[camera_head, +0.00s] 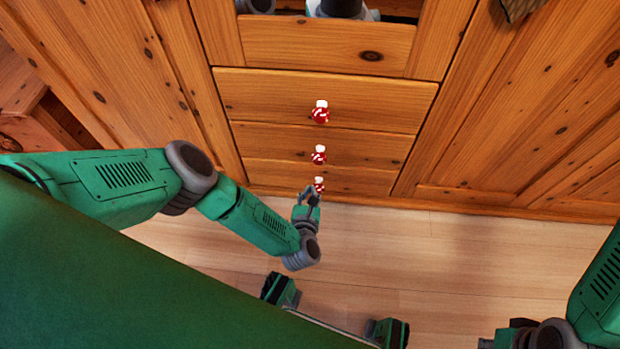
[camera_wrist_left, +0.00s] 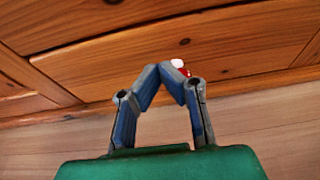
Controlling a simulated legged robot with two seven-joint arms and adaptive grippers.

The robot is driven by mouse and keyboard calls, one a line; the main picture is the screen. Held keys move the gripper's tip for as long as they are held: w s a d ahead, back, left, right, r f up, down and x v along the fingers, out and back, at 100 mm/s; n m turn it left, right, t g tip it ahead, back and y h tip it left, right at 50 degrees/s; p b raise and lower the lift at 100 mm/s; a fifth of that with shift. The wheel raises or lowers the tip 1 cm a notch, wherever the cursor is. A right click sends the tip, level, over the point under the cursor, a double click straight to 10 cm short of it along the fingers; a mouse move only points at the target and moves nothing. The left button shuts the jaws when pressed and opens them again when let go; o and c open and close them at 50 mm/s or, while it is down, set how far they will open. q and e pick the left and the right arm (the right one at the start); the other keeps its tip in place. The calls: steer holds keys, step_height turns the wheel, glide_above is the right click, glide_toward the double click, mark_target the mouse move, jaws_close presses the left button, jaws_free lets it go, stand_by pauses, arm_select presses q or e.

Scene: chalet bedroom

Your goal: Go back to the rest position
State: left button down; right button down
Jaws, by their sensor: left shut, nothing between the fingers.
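My left gripper (camera_head: 308,190) is low in front of the wooden drawers, close to the bottom red-and-white knob (camera_head: 319,184). In the left wrist view its two fingertips (camera_wrist_left: 172,70) meet, and nothing is held between them. A red-and-white knob (camera_wrist_left: 182,68) shows just behind the fingertips, partly hidden by them. I cannot tell whether the fingers touch it. My left arm reaches in from the left, bent downward. Part of my right arm (camera_head: 597,290) shows at the lower right edge; its gripper is not in view.
The top drawer (camera_head: 270,95), middle drawer (camera_head: 270,141) and bottom drawer (camera_head: 270,174) look closed. Two more knobs, upper (camera_head: 320,112) and middle (camera_head: 319,154), stick out above the gripper. Wooden panels flank the drawers. The pale plank floor (camera_head: 450,260) is clear in front.

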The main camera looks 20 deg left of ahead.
arm_select(q)
steer(key=shift+p+v, duration=0.75)
steer(key=shift+v, duration=2.15)
steer(key=shift+d, duration=0.1)
